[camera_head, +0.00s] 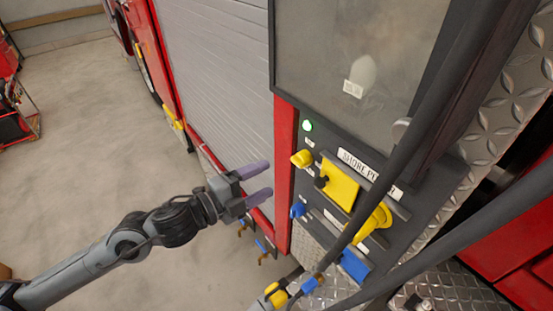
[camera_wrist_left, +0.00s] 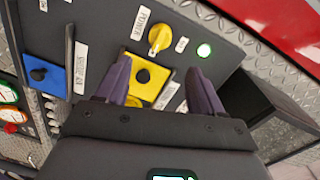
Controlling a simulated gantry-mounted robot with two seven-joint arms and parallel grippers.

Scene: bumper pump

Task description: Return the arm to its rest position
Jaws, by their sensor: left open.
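My left gripper (camera_head: 258,181) has purple fingers and is open and empty. In the head view it points right, toward the dark control panel (camera_head: 312,171) on the red truck, and looks apart from it. The left wrist view shows the open fingers (camera_wrist_left: 160,85) in front of a yellow plate (camera_wrist_left: 150,77). The light also shows in the head view (camera_head: 307,126). My right gripper is not seen.
Thick black hoses (camera_head: 425,125) cross the panel's right side. A yellow handle (camera_head: 377,220), a blue knob (camera_head: 298,209) and a blue plate (camera_head: 354,265) stick out from the panel. A grey roller shutter (camera_head: 220,75) is behind. The concrete floor (camera_head: 90,130) at left is mostly clear.

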